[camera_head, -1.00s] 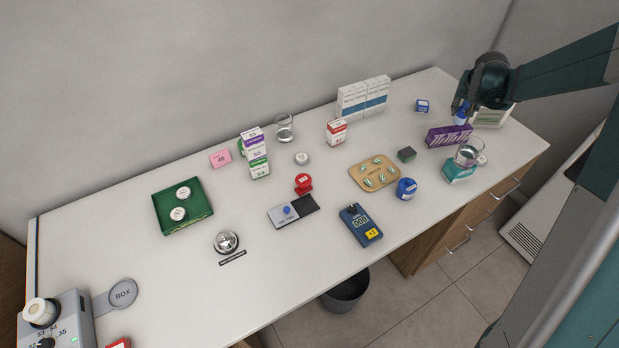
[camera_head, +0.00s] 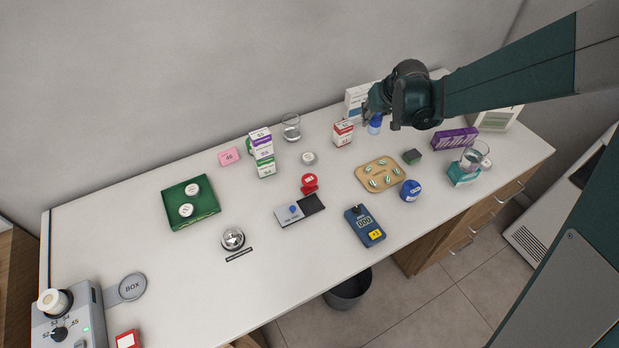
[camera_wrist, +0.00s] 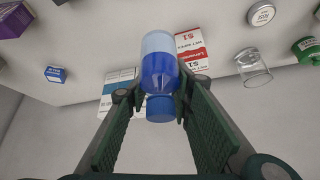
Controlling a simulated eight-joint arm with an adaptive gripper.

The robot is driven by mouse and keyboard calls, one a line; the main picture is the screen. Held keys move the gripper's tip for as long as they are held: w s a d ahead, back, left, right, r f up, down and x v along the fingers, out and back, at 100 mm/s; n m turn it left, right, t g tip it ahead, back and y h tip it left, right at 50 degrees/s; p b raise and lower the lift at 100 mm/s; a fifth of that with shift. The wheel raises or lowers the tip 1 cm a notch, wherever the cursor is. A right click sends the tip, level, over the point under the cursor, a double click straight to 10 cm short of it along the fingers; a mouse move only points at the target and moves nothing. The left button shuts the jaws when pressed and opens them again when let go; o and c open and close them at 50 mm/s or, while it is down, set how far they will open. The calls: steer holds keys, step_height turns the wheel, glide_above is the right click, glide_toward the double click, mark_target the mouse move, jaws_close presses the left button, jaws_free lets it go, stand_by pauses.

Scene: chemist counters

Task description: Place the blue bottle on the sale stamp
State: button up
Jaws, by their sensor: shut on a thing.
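The blue bottle (camera_head: 376,124) hangs from my gripper (camera_head: 374,113) above the back right of the counter, near the red-and-white box. In the wrist view the bottle (camera_wrist: 160,72) has a clear-to-blue body and a blue cap (camera_wrist: 160,108); the fingers (camera_wrist: 157,92) are shut on either side of it near the cap. A red stamp-like object (camera_head: 309,184) stands mid-counter, beside a grey plate (camera_head: 287,217) with a blue knob and dark pad. I cannot read "sale" on either, so I cannot tell which is the sale stamp.
A red-and-white box (camera_head: 343,133) and a white carton (camera_head: 357,101) stand close to the bottle. A tan tray (camera_head: 362,187), a blue jar (camera_head: 410,190), a blue device (camera_head: 364,226) and a glass (camera_head: 291,128) are around. The front middle counter (camera_head: 290,265) is clear.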

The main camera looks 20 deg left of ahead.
steer(key=s+a+r+n+y, duration=0.1)
steer(key=s+a+n, duration=0.1)
steer(key=s+a, duration=0.7)
steer(key=n+g+y+p, duration=0.1)
steer(key=n+g+p, duration=0.1)
steer(key=n, duration=0.2)
glide_above(309, 185)
steer(key=w+a, duration=0.3)
steer(key=w, duration=0.1)
steer(key=shift+a+r, duration=0.1)
steer(key=shift+r, duration=0.35)
steer(key=shift+w+f+b, duration=0.1)
steer(key=shift+f+b, duration=0.25)
steer(key=shift+f, duration=2.6)
steer(key=shift+f, duration=2.05)
steer(key=shift+f+b, duration=0.15)
steer(key=shift+b, duration=0.2)
